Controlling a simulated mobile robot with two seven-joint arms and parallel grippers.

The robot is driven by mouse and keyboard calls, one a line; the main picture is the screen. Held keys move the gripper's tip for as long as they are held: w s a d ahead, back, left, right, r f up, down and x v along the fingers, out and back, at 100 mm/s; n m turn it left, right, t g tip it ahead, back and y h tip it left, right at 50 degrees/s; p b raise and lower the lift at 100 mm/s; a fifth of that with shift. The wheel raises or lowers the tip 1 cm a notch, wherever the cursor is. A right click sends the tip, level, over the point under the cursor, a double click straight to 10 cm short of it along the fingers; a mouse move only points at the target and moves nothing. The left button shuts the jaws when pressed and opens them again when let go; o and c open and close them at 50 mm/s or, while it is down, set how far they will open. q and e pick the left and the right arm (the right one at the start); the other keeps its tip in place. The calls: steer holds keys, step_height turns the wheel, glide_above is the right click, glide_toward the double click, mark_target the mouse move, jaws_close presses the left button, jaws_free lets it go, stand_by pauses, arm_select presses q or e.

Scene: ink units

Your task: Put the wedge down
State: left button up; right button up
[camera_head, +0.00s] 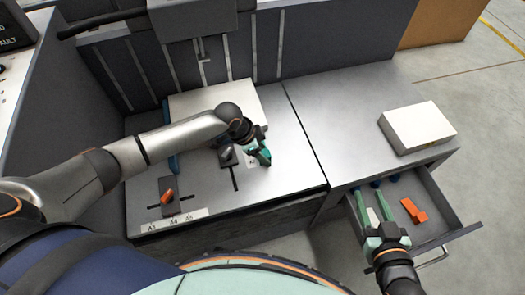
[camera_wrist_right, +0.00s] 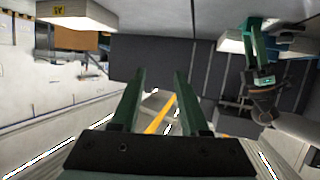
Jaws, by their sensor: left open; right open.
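An orange block (camera_head: 413,210), which looks like the wedge, lies in the open drawer (camera_head: 451,232) at the right. My right gripper (camera_head: 373,211) is open over the left part of the drawer, to the left of the orange block and apart from it. Its two green fingers also show in the right wrist view (camera_wrist_right: 158,88), with nothing held between them. My left gripper (camera_head: 261,150) is above the grey worktop, by a dark slotted fitting (camera_head: 227,158). Its green fingers also show in the right wrist view (camera_wrist_right: 259,42).
A white box (camera_head: 417,127) stands on the cabinet top (camera_head: 340,100) behind the drawer. A dark block with an orange lever (camera_head: 168,196) sits on the worktop (camera_head: 285,178) near a label strip. Blue parts (camera_head: 376,184) show at the drawer's back.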

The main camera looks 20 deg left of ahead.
mark_target(265, 154)
arm_select(q)
steer(key=shift+r, duration=0.3)
steer(key=p+v, duration=0.2)
steer(key=p, duration=0.1)
steer(key=shift+s+a+r+p, duration=0.1)
steer(key=shift+a+r+p, duration=0.1)
steer(key=shift+r+p, duration=0.2)
arm_select(e)
steer(key=s+f+g, duration=0.4)
steer(key=s+f, duration=0.1)
steer(key=f, duration=0.1)
arm_select(q)
steer(key=p+v, duration=0.8)
steer(key=p, duration=0.1)
steer(key=shift+r, duration=0.35)
arm_select(e)
steer(key=shift+m+h, duration=0.5)
steer(key=shift+m, duration=0.2)
steer(key=shift+s+d+r, duration=0.15)
steer(key=shift+s+r, duration=0.1)
steer(key=shift+r, duration=0.7)
steer(key=shift+s+d+r, duration=0.15)
steer(key=shift+s+r, duration=0.05)
steer(key=shift+r, duration=0.75)
steer(key=shift+s+d+r, duration=0.15)
steer(key=shift+s+r, duration=0.1)
steer(key=shift+r, duration=0.7)
arm_select(q)
steer(key=shift+s+a+f, duration=0.1)
steer(key=shift+s, duration=0.05)
